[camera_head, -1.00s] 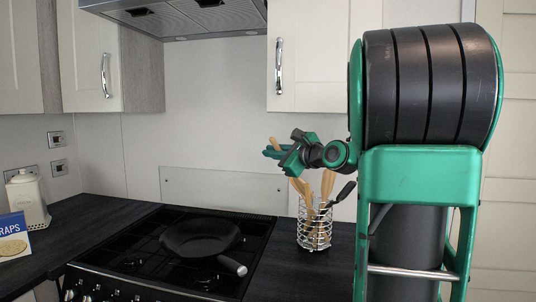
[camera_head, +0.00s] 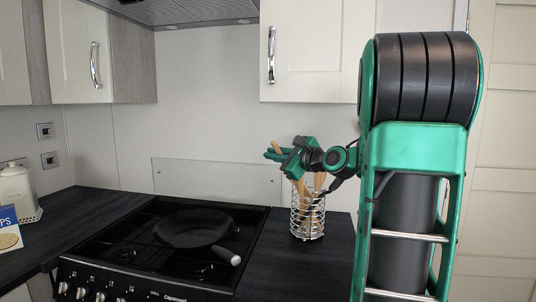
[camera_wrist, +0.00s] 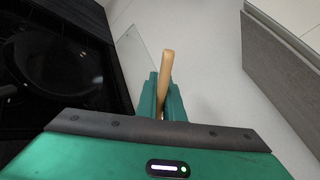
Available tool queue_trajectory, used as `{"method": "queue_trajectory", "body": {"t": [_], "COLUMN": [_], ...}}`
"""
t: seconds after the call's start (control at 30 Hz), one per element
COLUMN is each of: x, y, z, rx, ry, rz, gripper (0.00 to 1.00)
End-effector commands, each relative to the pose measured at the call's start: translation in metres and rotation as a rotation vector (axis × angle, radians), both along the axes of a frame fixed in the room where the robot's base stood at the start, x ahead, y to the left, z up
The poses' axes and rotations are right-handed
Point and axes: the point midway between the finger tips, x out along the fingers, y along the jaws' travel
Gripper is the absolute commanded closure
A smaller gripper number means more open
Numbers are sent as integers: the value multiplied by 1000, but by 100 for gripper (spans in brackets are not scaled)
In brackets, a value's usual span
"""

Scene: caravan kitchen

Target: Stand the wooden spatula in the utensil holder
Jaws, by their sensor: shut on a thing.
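My gripper (camera_head: 277,153) is shut on a wooden spatula, just above and slightly left of the utensil holder. A rounded wooden end (camera_wrist: 166,68) of it sticks up between the green fingers in the wrist view. The utensil holder (camera_head: 308,224) is a wire basket on the dark worktop right of the hob, with wooden utensils and a black one in it. Wood shows below my gripper at the holder's mouth. I cannot tell whether the held spatula's lower end is inside the rim, as my gripper and the other utensils overlap it.
A black pan (camera_head: 192,228) sits on the hob (camera_head: 128,252) left of the holder. A low glass panel (camera_head: 217,179) stands behind the hob. A wall cupboard (camera_head: 318,52) hangs above the holder. A cream canister (camera_head: 17,192) is at the far left.

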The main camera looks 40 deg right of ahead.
Motion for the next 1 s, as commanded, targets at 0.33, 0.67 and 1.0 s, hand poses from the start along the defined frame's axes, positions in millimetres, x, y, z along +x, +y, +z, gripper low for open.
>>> {"method": "queue_trajectory", "body": {"t": [0.33, 0.67, 1.0], "x": [1, 2, 2], "y": [-14, -28, -40], "z": [-16, -32, -46], "rx": [1, 4, 4], "ry": [1, 1, 3], "rz": [-1, -2, -4], "gripper": [100, 100, 100]}}
